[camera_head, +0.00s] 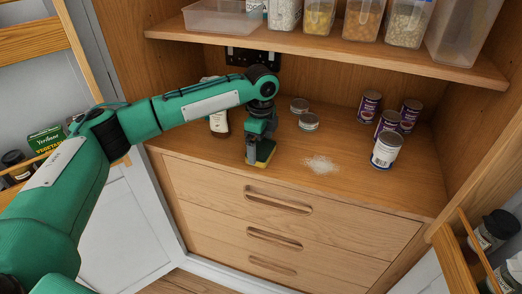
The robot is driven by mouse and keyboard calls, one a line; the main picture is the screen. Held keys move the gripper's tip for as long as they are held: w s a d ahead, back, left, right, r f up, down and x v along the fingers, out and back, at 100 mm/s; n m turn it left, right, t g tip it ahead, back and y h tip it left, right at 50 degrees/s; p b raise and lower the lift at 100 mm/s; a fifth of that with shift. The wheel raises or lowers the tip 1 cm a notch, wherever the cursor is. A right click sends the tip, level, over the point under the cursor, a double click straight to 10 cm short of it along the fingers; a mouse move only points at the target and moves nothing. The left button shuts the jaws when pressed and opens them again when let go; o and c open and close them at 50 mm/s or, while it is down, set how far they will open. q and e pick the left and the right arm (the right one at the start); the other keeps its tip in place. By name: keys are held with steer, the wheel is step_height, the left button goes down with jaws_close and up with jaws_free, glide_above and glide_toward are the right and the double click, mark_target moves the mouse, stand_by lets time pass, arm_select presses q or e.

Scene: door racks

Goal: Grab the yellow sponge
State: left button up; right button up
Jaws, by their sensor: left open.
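The yellow sponge (263,163) lies on the wooden counter near its front edge; only part of it shows, as my left gripper is in front of and above it. My left gripper (259,157) points down at the sponge, its fingers open and right at it. I cannot tell whether the fingers touch the sponge. My right gripper does not show.
A white powder spill (321,164) lies right of the sponge. Two short cans (309,122) stand behind, several taller cans (385,150) stand to the right, and a bottle (219,124) stands left. A shelf (340,50) with containers hangs above. Drawers (280,205) are below.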

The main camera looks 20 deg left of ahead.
arm_select(q)
steer(key=shift+f, duration=0.7)
steer(key=c, duration=0.8)
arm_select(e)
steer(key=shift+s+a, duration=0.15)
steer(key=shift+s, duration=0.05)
arm_select(q)
steer(key=shift+r, duration=0.15)
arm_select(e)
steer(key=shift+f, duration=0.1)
